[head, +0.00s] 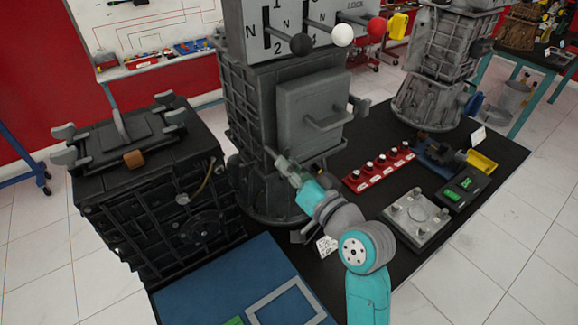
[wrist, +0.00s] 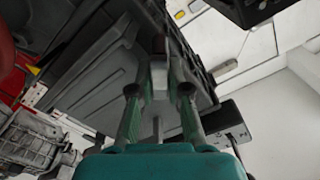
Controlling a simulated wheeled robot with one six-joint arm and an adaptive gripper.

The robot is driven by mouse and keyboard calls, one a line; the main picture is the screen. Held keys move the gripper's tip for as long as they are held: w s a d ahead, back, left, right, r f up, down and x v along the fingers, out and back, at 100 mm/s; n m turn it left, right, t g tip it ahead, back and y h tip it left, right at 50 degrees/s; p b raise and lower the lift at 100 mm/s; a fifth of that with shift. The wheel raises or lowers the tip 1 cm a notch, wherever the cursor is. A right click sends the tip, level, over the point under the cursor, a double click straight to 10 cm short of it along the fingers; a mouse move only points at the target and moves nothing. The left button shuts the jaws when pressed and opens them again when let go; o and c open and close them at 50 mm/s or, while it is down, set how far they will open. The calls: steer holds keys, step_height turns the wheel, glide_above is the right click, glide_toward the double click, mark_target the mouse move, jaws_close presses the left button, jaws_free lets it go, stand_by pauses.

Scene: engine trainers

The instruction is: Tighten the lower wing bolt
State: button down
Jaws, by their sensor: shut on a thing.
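My gripper (head: 279,162) is at the lower left edge of the front cover (head: 300,100) on the grey gearbox housing, reaching up from the front right. In the wrist view, my gripper's two fingers (wrist: 159,92) stand on either side of a small grey piece (wrist: 159,78), which looks like the lower wing bolt. The jaws are shut on it. In the head view the fingers hide this bolt. Another wing bolt (head: 359,105) sticks out at the right side of the cover, clear of my gripper.
A black engine block (head: 150,200) with several wing bolts on top stands left. Levers with black, white and red knobs rise above the cover. A red strip (head: 378,168), a grey plate (head: 416,219) and a blue mat (head: 225,285) lie on the dark table.

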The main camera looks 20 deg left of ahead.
steer(key=m, duration=0.5)
steer(key=shift+f+m, duration=0.1)
steer(key=shift+m, duration=0.2)
steer(key=m, duration=0.5)
steer(key=shift+w+f, duration=0.1)
steer(key=shift+m, duration=0.4)
steer(key=c, duration=1.1)
jaws_free()
steer(key=shift+d, duration=0.1)
steer(key=v, duration=1.2)
